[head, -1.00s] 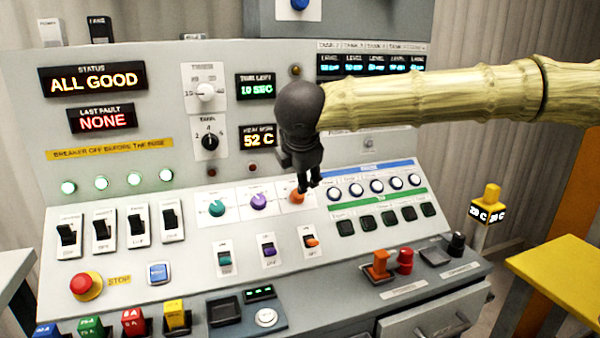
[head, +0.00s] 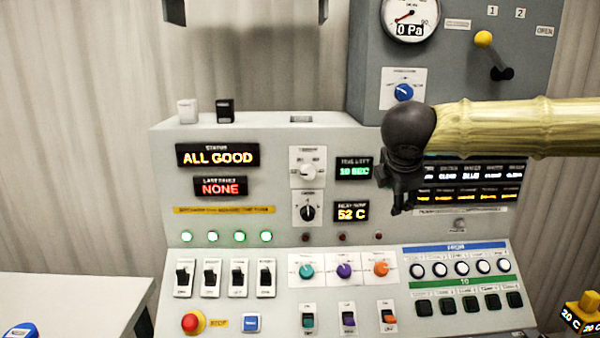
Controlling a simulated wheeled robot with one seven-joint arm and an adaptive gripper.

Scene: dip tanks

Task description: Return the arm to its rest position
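My gripper (head: 402,207) is black, at the end of my arm, which enters from the right. It is in front of the upright grey control panel (head: 165,205), covering part of the displays at right. Its fingers point down, above the orange knob (head: 381,269) and apart from it in the picture. Nothing shows held in it. The fingers are small and dark, so I cannot tell whether they are open or shut.
A grey cabinet with a gauge (head: 411,20) and a yellow-knobbed lever (head: 484,39) rises behind my arm. The panel carries several switches, a red stop button (head: 193,322) and round buttons. A white table (head: 70,290) stands at left. The wall area at left is clear.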

